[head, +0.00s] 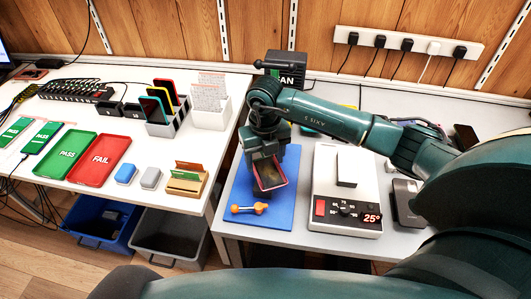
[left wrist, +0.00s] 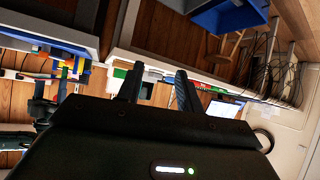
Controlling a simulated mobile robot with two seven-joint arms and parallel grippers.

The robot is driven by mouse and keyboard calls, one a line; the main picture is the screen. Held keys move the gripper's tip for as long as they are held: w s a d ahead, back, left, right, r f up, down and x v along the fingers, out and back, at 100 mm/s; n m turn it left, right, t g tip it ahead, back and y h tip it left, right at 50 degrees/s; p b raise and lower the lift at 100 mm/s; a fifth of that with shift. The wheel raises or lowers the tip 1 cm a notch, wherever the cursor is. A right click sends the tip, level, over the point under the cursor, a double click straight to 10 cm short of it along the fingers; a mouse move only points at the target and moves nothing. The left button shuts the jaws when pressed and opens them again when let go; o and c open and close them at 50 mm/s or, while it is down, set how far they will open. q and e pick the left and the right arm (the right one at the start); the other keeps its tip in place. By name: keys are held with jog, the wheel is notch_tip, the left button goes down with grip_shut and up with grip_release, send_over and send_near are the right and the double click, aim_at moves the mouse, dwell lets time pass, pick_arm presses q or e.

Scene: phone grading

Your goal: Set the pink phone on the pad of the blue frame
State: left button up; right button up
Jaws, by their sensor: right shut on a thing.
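My right gripper (head: 266,160) is shut on the pink phone (head: 270,178), a dark slab with a pink rim. It holds the phone tilted over the blue mat (head: 247,190) in the head view; whether the phone touches the mat I cannot tell. No separate blue frame or pad can be made out; the gripper and arm cover part of the mat and what lies behind. My left gripper (left wrist: 157,88) shows in the left wrist view with its two dark fingers apart and nothing between them.
An orange-handled tool (head: 247,208) lies on the mat's front part. A white device with a red display (head: 345,212) stands right of it. On the left table are a green PASS tray (head: 66,154), a red FAIL tray (head: 99,160) and a wooden holder (head: 186,181).

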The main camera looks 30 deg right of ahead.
aim_at(266, 161)
jog(key=m, duration=0.4)
jog(key=w+m, duration=0.1)
jog(key=m, duration=0.1)
jog(key=shift+d+r, duration=0.15)
jog(key=shift+d, duration=0.2)
jog(key=shift+f+b, duration=1.1)
jog(key=shift+f, duration=0.15)
pick_arm(q)
jog(key=shift+w+d+f+h+b, duration=0.15)
jog(key=shift+d+f+h+b, duration=0.3)
jog(key=shift+d+b, duration=0.3)
pick_arm(e)
jog(key=shift+f, duration=1.2)
pick_arm(q)
jog(key=shift+a, duration=0.25)
pick_arm(e)
jog(key=shift+r, duration=0.1)
pick_arm(q)
jog(key=shift+f, duration=0.25)
pick_arm(e)
jog(key=shift+f, duration=0.45)
pick_arm(q)
jog(key=shift+d, duration=0.1)
pick_arm(e)
jog(key=o, duration=1.4)
pick_arm(q)
jog(key=shift+r, duration=0.15)
pick_arm(e)
jog(key=shift+r, duration=0.1)
